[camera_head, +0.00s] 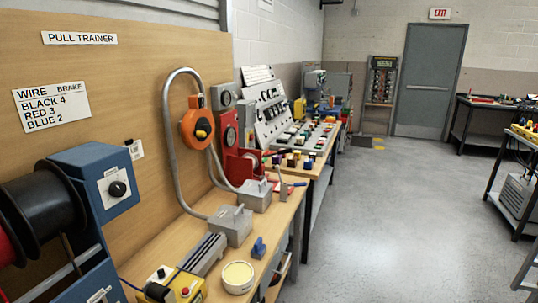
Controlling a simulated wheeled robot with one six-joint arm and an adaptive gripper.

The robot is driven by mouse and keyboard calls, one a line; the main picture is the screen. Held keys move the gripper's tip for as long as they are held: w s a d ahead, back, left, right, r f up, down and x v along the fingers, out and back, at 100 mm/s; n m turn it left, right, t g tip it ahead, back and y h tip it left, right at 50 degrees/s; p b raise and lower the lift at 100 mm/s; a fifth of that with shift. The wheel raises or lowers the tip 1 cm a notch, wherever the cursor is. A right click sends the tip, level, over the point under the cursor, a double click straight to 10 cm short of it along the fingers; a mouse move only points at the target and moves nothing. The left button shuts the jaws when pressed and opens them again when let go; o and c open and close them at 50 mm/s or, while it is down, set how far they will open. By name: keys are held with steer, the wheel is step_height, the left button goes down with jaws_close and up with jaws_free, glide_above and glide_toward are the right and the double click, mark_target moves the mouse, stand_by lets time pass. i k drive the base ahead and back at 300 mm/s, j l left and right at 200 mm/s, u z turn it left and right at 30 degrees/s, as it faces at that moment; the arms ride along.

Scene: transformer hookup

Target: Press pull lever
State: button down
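No part is labelled as the pull lever. A thin upright grey piece (283,183), perhaps a lever, stands at the right edge of the wooden bench (295,209). Close to it is a red machine (238,165) with round dials, and red-handled tools lie around its base. An orange round unit (198,130) hangs in front of the "PULL TRAINER" board beside a bent grey conduit (168,110). A small yellow box (188,286) with a red button is at the bottom. My gripper is not in view.
Black and red spools (45,215) sit in a blue frame (95,180) at the left. Grey metal boxes (232,226), a blue part (258,248) and a round cream tub (238,277) stand on the bench. The grey floor (380,220) to the right is clear.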

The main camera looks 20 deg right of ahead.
mark_target(286, 150)
steer(key=l+u, duration=0.1)
steer(key=u, duration=0.3)
steer(key=l+u, duration=0.1)
steer(key=u, duration=0.3)
steer(key=l+u, duration=0.1)
steer(key=u, duration=0.3)
steer(key=l, duration=0.55)
steer(key=k+l, duration=0.15)
steer(key=l, duration=1)
steer(key=i+l, duration=0.1)
steer(key=l, duration=0.4)
steer(key=i+l, duration=0.15)
steer(key=l, duration=0.35)
steer(key=i+l, duration=0.1)
steer(key=l, duration=0.4)
steer(key=i+l, duration=0.15)
steer(key=l, duration=0.35)
steer(key=i+l, duration=0.1)
steer(key=l, duration=0.4)
steer(key=i+l, duration=0.15)
steer(key=l, duration=0.3)
steer(key=i+l, duration=0.1)
steer(key=l, duration=0.4)
steer(key=i+l, duration=0.15)
steer(key=l, duration=0.35)
steer(key=z, duration=0.05)
